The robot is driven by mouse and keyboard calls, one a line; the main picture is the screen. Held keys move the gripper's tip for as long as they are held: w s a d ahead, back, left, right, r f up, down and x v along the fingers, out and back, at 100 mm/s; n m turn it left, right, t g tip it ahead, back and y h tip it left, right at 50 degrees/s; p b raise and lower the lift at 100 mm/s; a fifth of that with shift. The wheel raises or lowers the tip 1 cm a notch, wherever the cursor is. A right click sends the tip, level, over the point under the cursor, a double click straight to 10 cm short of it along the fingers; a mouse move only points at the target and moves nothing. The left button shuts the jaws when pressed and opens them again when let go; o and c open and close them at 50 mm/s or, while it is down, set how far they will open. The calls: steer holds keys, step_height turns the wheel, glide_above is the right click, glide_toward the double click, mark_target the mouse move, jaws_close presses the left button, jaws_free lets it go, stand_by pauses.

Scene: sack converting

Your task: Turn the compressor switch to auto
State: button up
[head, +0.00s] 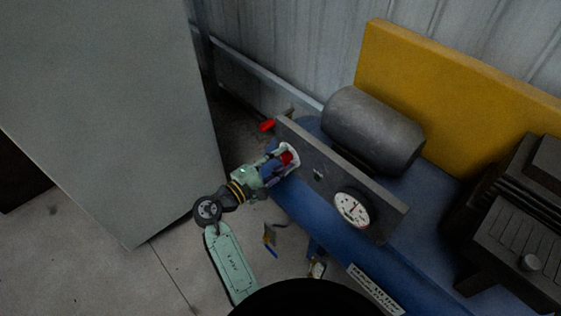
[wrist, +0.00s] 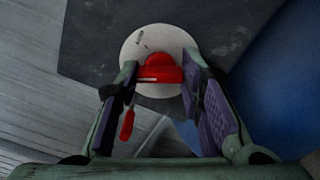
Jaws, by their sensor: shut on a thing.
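The compressor switch is a red knob (head: 287,158) on a round white dial plate, at the left end of a dark grey panel (head: 330,178) on the blue compressor. In the wrist view the red knob (wrist: 159,69) sits in front of the white dial plate (wrist: 148,41), which has small dark marks that I cannot read. My gripper (head: 279,164) reaches the panel from the lower left. In the wrist view my gripper (wrist: 160,74) has one finger on each side of the knob and is shut on it. The knob's exact pointing direction is unclear.
A pressure gauge (head: 352,209) sits right of the switch on the panel. A red handle (head: 267,125) sticks out beyond the panel's left end. The blue tank (head: 325,228) lies below, a grey motor (head: 373,130) behind. A large grey cabinet (head: 110,100) stands close on the left.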

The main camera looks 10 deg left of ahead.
steer(key=shift+f+m+b, duration=0.1)
steer(key=shift+m+b, duration=5.5)
steer(key=shift+b, duration=0.3)
steer(key=o, duration=1.2)
steer(key=shift+c, duration=0.2)
steer(key=v, duration=1.2)
